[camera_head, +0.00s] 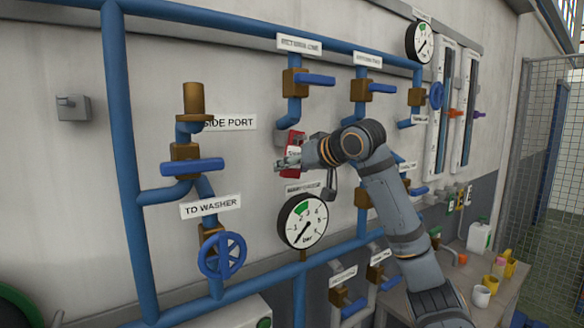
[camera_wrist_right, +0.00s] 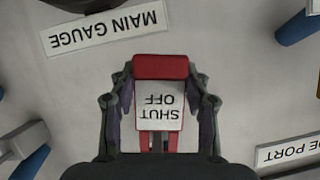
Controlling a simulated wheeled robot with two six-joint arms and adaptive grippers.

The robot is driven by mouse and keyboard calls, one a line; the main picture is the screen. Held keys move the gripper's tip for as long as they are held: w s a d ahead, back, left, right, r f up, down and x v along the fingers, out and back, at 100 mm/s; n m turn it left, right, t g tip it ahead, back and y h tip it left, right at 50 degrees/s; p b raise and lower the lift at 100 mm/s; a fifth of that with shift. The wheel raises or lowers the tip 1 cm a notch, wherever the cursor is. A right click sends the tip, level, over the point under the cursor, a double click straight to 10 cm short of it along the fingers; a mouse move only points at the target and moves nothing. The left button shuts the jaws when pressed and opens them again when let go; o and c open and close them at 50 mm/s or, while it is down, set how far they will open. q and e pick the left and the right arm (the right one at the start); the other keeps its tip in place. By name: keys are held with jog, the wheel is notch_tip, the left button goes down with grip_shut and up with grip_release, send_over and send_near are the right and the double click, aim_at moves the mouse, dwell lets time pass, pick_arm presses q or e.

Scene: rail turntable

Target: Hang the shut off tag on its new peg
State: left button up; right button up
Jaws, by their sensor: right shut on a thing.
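The shut off tag (camera_head: 296,139) is red with a white label and is held in my right gripper (camera_head: 286,161), in front of the wall above the main gauge. In the right wrist view the tag (camera_wrist_right: 160,100) sits upside down between the two fingers of the right gripper (camera_wrist_right: 160,84), which is shut on its sides. A small grey wall bracket (camera_head: 72,107) with a short stub shows at the far left; I cannot tell if it is the new peg. My left gripper is out of view.
The main gauge (camera_head: 302,221) is just below the gripper. Blue pipes (camera_head: 122,150) and valves with blue handles (camera_head: 193,167) stand out from the wall on both sides. A bench (camera_head: 505,293) with cups is at lower right.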

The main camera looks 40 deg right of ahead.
jog(key=o, duration=1)
jog(key=v, duration=0.7)
jog(key=shift+s, duration=0.25)
jog(key=shift+a+r, duration=0.1)
jog(key=shift+r, duration=0.05)
